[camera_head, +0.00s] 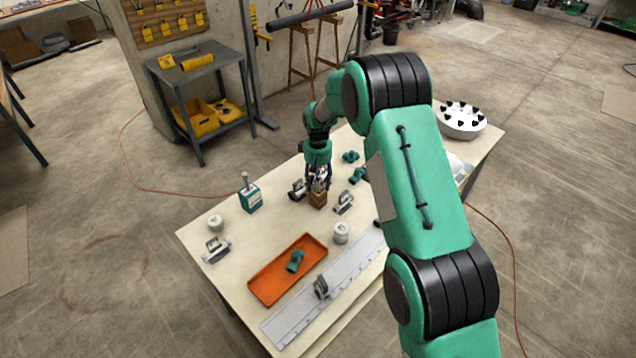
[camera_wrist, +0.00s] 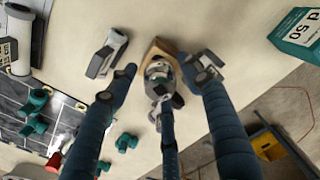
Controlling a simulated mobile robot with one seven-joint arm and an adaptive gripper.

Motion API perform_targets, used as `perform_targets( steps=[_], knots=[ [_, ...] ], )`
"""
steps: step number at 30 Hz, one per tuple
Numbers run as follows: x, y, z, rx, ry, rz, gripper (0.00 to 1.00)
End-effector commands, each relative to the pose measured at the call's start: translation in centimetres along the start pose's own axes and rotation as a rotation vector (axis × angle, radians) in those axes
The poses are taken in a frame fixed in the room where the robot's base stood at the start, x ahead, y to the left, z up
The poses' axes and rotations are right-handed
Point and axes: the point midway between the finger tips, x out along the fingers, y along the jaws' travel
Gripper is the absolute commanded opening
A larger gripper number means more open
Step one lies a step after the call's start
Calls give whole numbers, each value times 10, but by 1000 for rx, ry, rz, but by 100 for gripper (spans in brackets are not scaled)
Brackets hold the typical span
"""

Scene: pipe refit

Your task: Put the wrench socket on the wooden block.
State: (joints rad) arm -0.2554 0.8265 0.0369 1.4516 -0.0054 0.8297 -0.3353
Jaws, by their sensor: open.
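The wooden block (camera_head: 318,201) stands on the pale table under my gripper (camera_head: 319,184). In the wrist view the block (camera_wrist: 163,46) shows partly, behind a round silvery metal piece that looks like the wrench socket (camera_wrist: 157,69). This piece appears to rest on the block, between my fingers. In the head view the fingers mostly hide it. In the wrist view my gripper (camera_wrist: 155,82) is open, with its fingers spread around the metal piece and a gap at the left finger. Contact of the middle finger with the piece cannot be told.
Pipe clamps stand close on both sides of the block, one on the right (camera_head: 344,202) and one on the left (camera_head: 297,190). A green box (camera_head: 250,199), white cylinders, teal fittings (camera_head: 358,176), an orange tray (camera_head: 262,290) and a grey rail (camera_head: 290,322) share the table.

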Motion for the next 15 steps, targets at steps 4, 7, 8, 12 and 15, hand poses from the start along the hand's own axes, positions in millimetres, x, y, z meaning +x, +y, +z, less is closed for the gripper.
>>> perform_targets(
  steps=[4, 7, 8, 12, 15],
  knots=[
    [-15, 0, -1, 0, 3, 1, 50],
    [-29, 0, -1, 0, 2, 1, 50],
    [-34, 0, -1, 0, 2, 1, 50],
    [-57, 0, 0, 0, 2, 1, 50],
    [-74, 0, -1, 0, 3, 1, 50]
  ],
)
